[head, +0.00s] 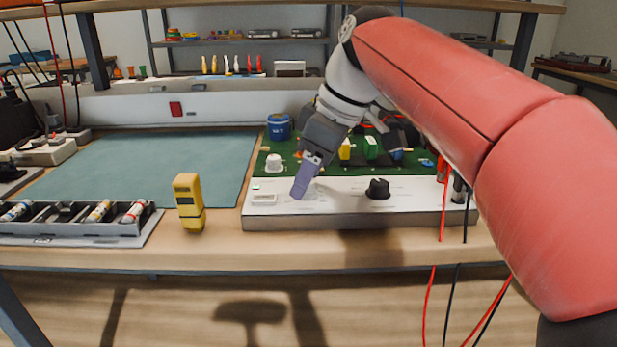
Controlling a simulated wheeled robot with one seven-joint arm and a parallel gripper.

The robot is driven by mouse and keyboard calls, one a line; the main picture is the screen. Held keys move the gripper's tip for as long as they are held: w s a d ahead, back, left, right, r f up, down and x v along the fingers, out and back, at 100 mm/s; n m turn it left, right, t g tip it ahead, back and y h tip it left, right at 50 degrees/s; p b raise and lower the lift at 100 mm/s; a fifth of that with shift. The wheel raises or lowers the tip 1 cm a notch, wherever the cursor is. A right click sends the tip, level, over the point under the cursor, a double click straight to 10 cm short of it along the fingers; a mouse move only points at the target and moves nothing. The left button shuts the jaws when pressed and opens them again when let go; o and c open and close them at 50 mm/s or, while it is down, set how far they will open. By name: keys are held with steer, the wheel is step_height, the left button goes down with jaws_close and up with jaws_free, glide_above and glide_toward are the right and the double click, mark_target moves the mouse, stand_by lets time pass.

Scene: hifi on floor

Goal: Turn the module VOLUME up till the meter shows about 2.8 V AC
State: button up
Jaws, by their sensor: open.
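The module has a white front panel (338,213) with a green circuit board (330,165) behind it. A black knob (378,188) stands on the panel right of centre. Labels are too small to read, so I cannot tell which control is VOLUME. My gripper (303,189) is over the panel's left half, left of the black knob, with its purple finger pointing down. It is open; whatever is directly behind the finger is partly hidden. A yellow upright device (188,203) stands left of the module; I cannot tell whether it is the meter, and no voltage reading is legible.
A tray (75,220) of small cylinders lies at the left front. A teal mat (150,170) is mostly clear. A blue cylinder (279,127) stands behind the module. Red and black leads (444,205) hang at the module's right end, near my arm.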

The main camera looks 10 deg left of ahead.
steer(key=shift+a+f, duration=0.1)
steer(key=shift+f, duration=0.1)
steer(key=shift+c, duration=0.2)
steer(key=c, duration=0.9)
steer(key=m+t+p, duration=0.1)
steer(key=m, duration=0.2)
steer(key=shift+s+r+m, duration=0.1)
steer(key=shift+m, duration=0.2)
steer(key=shift+m+t+h, duration=0.4)
steer(key=shift+m+t, duration=0.1)
steer(key=shift+m, duration=0.4)
steer(key=o, duration=0.9)
steer(key=shift+o, duration=0.2)
